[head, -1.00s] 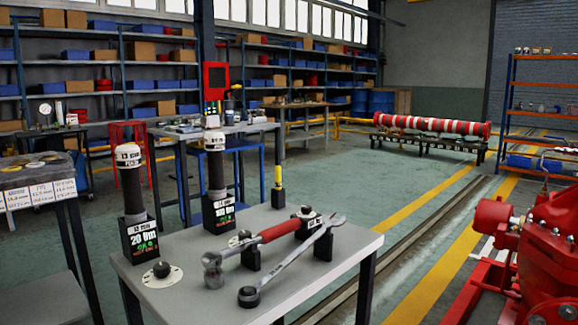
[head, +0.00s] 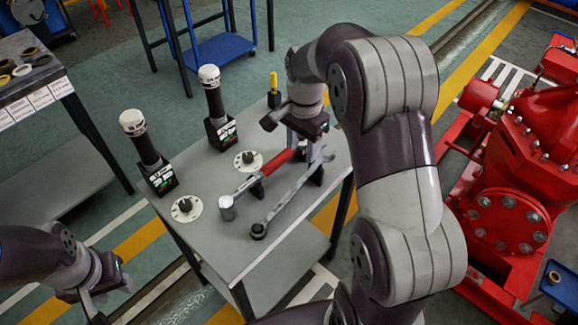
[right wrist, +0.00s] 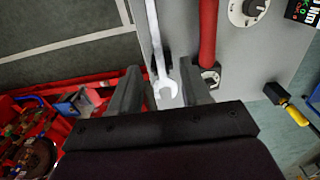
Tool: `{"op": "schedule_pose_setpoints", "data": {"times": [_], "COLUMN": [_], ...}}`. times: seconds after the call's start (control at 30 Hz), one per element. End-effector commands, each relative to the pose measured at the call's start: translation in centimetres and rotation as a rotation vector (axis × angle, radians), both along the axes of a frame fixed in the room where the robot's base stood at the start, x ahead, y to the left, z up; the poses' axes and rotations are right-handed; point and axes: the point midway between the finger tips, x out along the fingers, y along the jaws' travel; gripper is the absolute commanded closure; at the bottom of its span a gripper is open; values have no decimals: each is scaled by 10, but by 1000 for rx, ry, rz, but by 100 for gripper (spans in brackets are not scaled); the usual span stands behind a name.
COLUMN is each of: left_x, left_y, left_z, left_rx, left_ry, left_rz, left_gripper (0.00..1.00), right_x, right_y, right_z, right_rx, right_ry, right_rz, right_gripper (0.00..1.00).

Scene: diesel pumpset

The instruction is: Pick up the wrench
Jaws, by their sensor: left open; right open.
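The silver wrench (head: 288,203) lies diagonally on supports on the grey table, its ring end nearer and its open jaw far right. In the right wrist view, the wrench (right wrist: 155,45) runs down with its open jaw between my fingers. My right gripper (head: 297,145) hangs over the table's far right part, and partly hides that end. In its own view the right gripper (right wrist: 163,88) is open, with a finger on each side of the wrench jaw; contact cannot be told. My left gripper (head: 94,302) is open and empty, left of the table.
A red-handled tool with a metal head (head: 227,207) lies close beside the wrench. Two black-handled tools stand upright in holders (head: 160,180) at the table's left and back. Round dials (head: 186,208) sit on the table (head: 213,245). Red machinery (head: 505,220) stands at right.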

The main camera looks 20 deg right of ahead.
Motion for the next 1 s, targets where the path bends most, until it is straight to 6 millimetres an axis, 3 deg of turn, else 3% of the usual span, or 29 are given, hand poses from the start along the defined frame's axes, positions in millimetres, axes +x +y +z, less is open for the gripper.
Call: {"op": "schedule_pose_setpoints", "data": {"times": [0.1,0.6,0.9,0.97,1.0], "left_x": [0,0,0,0,0], "left_y": [0,0,0,0,0], "left_z": [-16,-15,-15,-15,-15], "left_rx": [0,0,0,0,0], "left_ry": [1,0,0,0,0], "left_rz": [0,0,0,0,0], "left_gripper": [57,57,57,57,57], "right_x": [-1,-2,-2,-2,-2], "right_y": [0,-1,-1,-1,-1], "right_z": [-30,-112,-121,-121,-121], "right_rx": [0,1,0,0,0], "right_ry": [1,1,-2,-2,-2], "right_rz": [-8,-4,-3,-3,-3], "right_gripper": [53,53,53,69,82]}}
